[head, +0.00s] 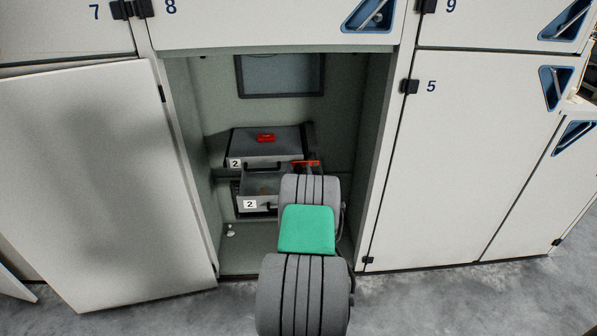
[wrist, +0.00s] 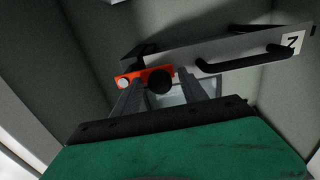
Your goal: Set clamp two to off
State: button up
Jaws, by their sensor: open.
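Two grey units marked 2 sit in the open cabinet bay: an upper box (head: 262,150) with a red part (head: 265,137) on its top, and a lower open-topped drawer (head: 258,205) with a black handle. A second red part (head: 305,163) shows just beyond my arm. In the wrist view an orange-red piece (wrist: 127,83) with a pale round end and a dark round knob (wrist: 160,82) lies close to my gripper (wrist: 170,88). My fingers are apart; whether they touch the piece I cannot tell. My arm hides the fingertips in the head view. No on or off marking is readable.
The cabinet door (head: 95,180) stands open at left. The bay's side walls are close around my arm, with a dark panel (head: 280,75) at the back. Closed door 5 (head: 470,150) is at right. Grey floor (head: 450,300) is clear in front.

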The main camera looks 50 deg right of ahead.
jog(key=shift+w+d, duration=0.2)
jog(key=shift+c, duration=0.3)
grip_shut()
dwell(1.0)
